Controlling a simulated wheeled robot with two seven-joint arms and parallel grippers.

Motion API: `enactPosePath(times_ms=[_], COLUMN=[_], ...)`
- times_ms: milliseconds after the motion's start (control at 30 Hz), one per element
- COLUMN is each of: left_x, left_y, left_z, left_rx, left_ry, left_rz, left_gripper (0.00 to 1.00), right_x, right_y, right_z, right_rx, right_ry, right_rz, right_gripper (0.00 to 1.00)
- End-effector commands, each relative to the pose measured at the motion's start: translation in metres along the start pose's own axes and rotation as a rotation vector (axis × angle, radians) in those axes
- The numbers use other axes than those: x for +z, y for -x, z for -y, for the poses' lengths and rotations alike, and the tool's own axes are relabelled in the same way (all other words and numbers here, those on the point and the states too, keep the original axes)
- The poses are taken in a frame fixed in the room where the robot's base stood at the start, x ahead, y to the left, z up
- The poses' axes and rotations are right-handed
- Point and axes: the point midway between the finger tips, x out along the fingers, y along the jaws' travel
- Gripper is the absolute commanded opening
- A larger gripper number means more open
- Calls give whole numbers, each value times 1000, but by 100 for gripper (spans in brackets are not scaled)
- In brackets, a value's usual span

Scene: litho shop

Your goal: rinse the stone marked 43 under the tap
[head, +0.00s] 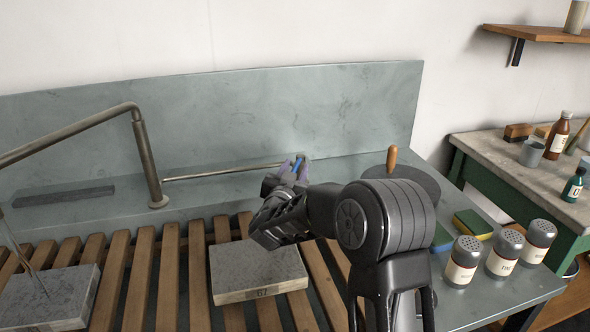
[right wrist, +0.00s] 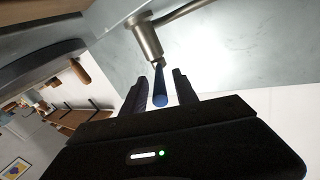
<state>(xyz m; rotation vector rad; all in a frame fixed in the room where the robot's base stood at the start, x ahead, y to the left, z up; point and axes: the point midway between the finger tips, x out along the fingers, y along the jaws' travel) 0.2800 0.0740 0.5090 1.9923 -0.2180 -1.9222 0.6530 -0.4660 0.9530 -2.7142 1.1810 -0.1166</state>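A grey stone (head: 258,268) lies on the wooden slats; its front label looks like 67. Another grey stone (head: 48,298) lies at the lower left, with no number I can read. The tap (head: 148,160) stands behind the slats and its spout runs out of view at the left. Thin streaks, perhaps water, come down onto the left stone. A long rod with a blue end (right wrist: 159,88) reaches right from the tap's base. My right gripper (head: 295,168) is at that blue end. In the right wrist view, its open fingers stand on either side with gaps. My left gripper is not in view.
A dark bar (head: 62,195) lies on the back ledge. Right of my arm are a round dark disc with a wooden handle (head: 391,158), a yellow-green sponge (head: 472,223) and several shakers (head: 503,253). A side table (head: 530,172) holds bottles and a cup.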

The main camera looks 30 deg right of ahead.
Motion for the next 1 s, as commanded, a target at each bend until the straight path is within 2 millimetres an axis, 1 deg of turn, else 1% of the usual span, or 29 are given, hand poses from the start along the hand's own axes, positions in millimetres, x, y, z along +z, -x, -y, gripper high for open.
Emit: enactPosePath(times_ms=[167,500,600,700,1000], left_x=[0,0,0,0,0], left_y=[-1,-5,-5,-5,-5], left_z=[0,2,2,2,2], left_rx=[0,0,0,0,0], left_ry=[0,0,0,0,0], left_rz=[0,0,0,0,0], left_gripper=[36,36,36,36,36], right_x=[0,0,0,0,0], right_y=[12,65,74,78,78], right_z=[1,1,1,1,0], right_rx=[-2,-2,-1,-1,0], right_ry=[-1,-2,-2,-1,-1], right_rz=[1,0,0,-1,-1], right_gripper=[35,35,35,35,35])
